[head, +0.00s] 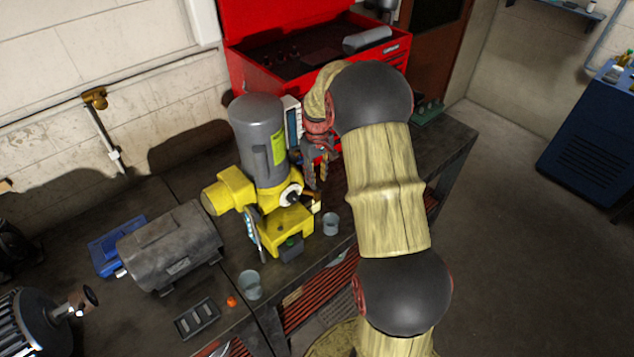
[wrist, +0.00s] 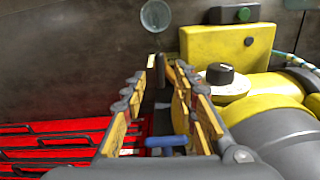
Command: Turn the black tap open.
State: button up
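The yellow machine (head: 285,218) with an upright grey motor (head: 258,135) stands on the dark bench. A black knob (head: 290,196) sits on a white round base at its side; the knob also shows in the wrist view (wrist: 219,73), right of my fingers. A small dark upright piece (wrist: 160,70) shows between my fingertips, with an orange-brown part beside it; I cannot tell which of these is the black tap. My gripper (head: 317,184) points down close beside the machine. In the wrist view its fingers (wrist: 159,82) are apart, and no grip on anything shows.
A grey motor (head: 172,247), a blue tool (head: 115,245), two glass cups (head: 250,284) and a grey tray (head: 197,318) lie around on the bench. A red toolbox (head: 310,60) stands behind.

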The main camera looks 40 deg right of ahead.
notch_tip(320, 180, up, 9)
dwell(0.3)
dwell(0.5)
jog(key=s+a+t+b, duration=0.5)
jog(key=s+a+b, duration=1)
jog(key=s+a, duration=1.1)
jog(key=shift+a+t, duration=0.3)
jog(key=shift+a, duration=0.35)
jog(key=shift+s+r, duration=0.1)
